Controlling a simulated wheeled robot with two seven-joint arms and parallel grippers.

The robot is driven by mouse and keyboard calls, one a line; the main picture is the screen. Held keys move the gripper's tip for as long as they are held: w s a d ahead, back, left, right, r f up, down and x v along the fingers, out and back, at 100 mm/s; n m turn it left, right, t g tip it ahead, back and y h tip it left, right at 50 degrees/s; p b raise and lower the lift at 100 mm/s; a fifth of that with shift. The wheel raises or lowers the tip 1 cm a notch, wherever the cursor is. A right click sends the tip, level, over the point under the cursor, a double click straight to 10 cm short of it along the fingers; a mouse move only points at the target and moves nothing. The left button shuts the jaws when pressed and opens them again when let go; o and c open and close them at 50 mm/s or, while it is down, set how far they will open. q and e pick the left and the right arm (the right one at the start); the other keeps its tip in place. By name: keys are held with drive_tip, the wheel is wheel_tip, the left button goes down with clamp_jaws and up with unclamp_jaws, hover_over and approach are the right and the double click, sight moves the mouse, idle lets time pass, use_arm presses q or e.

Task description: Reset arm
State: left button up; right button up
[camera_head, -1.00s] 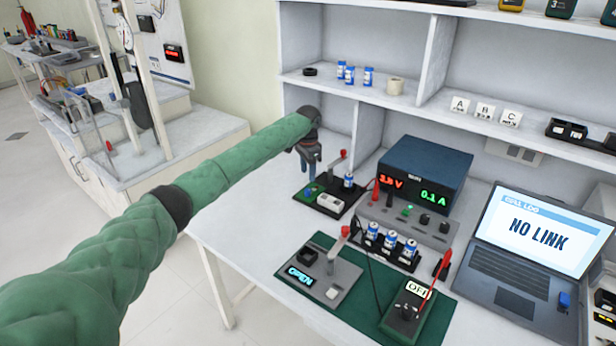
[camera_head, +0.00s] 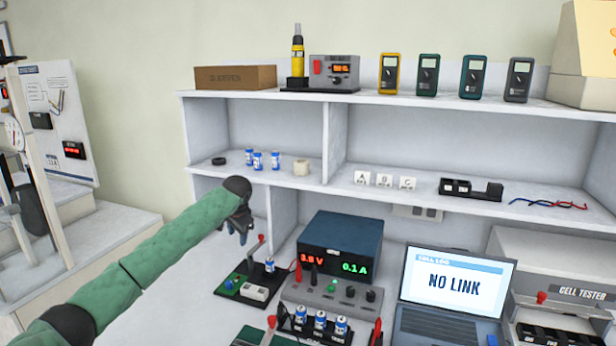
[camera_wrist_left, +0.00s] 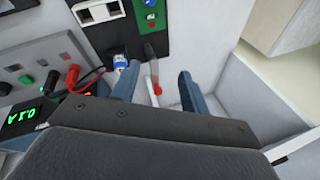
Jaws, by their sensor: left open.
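My left arm (camera_head: 180,235), in a green quilted sleeve, reaches in from the lower left of the head view. My left gripper (camera_head: 240,230) is dark and points down above and just behind a small black fixture (camera_head: 238,287) with a red-tipped lever (camera_head: 260,242) and a blue-white cell (camera_head: 269,265). In the left wrist view the two blue-grey fingers (camera_wrist_left: 157,82) are apart. The lever (camera_wrist_left: 152,75) and the cell (camera_wrist_left: 120,61) show beyond them, and nothing is held between the fingers. My right gripper is not in view.
A blue power supply (camera_head: 342,244) and a laptop (camera_head: 453,285) showing NO LINK stand right of the fixture. A cell holder (camera_head: 318,335) is in front. Shelf dividers and the lower shelf (camera_head: 300,180) are close behind the gripper. A cell tester (camera_head: 560,300) is at the right.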

use_arm(q)
drive_tip(key=s+d+r+t, duration=0.3)
drive_tip(key=s+d+r, duration=0.1)
drive_tip(key=d+r, duration=0.45)
drive_tip(key=s+d+f+t+h, duration=0.1)
drive_tip(key=s+d+t+h, duration=0.3)
drive_tip(key=s, duration=0.8)
drive_tip(key=s+a+f+n+g, duration=0.1)
drive_tip(key=s+f, duration=0.5)
drive_tip(key=s, duration=0.3)
drive_tip(key=s+a+f+n+g, duration=0.1)
drive_tip(key=s+a+f+n, duration=0.1)
drive_tip(key=s+f, duration=0.5)
drive_tip(key=s+a+f+n+g, duration=0.1)
drive_tip(key=s+f, duration=0.6)
drive_tip(key=s, duration=0.5)
drive_tip(key=shift+s+a+f+n+g+y, duration=0.15)
drive_tip(key=shift+s+a+n+g+y, duration=0.05)
drive_tip(key=shift+s+n+g+y, duration=0.2)
drive_tip(key=s+f+g, duration=0.2)
drive_tip(key=s+f, duration=0.6)
drive_tip(key=s, duration=0.3)
drive_tip(key=s+f+n+g, duration=0.1)
drive_tip(key=s+f+g, duration=0.2)
drive_tip(key=s+f, duration=0.5)
drive_tip(key=s, duration=0.3)
drive_tip(key=shift+s, duration=0.35)
